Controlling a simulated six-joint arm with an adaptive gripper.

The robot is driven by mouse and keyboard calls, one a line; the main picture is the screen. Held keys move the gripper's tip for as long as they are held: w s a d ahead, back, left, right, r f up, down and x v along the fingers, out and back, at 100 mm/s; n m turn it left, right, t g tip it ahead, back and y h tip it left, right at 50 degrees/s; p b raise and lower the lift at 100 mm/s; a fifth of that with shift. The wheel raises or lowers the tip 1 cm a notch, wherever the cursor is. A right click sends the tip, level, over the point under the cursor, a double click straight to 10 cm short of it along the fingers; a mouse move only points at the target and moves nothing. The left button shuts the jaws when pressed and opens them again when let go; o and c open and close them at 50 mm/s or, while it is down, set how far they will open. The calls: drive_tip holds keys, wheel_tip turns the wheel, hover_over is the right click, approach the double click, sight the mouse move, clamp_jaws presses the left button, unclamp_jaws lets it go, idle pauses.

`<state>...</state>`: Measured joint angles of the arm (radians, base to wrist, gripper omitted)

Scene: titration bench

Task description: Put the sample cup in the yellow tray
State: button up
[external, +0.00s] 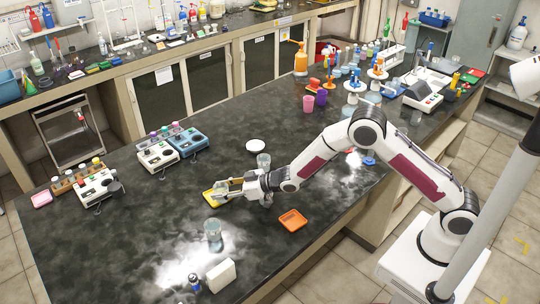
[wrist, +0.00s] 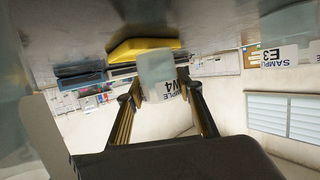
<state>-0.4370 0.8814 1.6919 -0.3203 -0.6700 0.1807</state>
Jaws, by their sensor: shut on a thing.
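My gripper (external: 232,187) is low over the middle of the bench. It is shut on a pale translucent sample cup (wrist: 155,70), which sits between the fingers in the wrist view. The cup's label shows upside down and reads "SAMPLE" with a partly clear code ending in 4. The yellow tray (external: 212,199) lies just beyond my fingertips, partly hidden by them in the external view. It also shows in the wrist view (wrist: 142,46), close behind the held cup. I cannot tell whether the cup touches the tray.
Another clear cup (external: 263,160) stands close behind my gripper. A glass beaker (external: 213,230) stands in front of the yellow tray. An orange tray (external: 293,220) lies to the right, and a white dish (external: 255,146) behind. Blue and white devices (external: 187,143) stand at the back left.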

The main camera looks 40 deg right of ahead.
drive_tip(key=o, duration=1.1)
drive_tip(key=shift+r, duration=0.1)
drive_tip(key=shift+v, duration=6)
drive_tip(key=shift+d, duration=0.1)
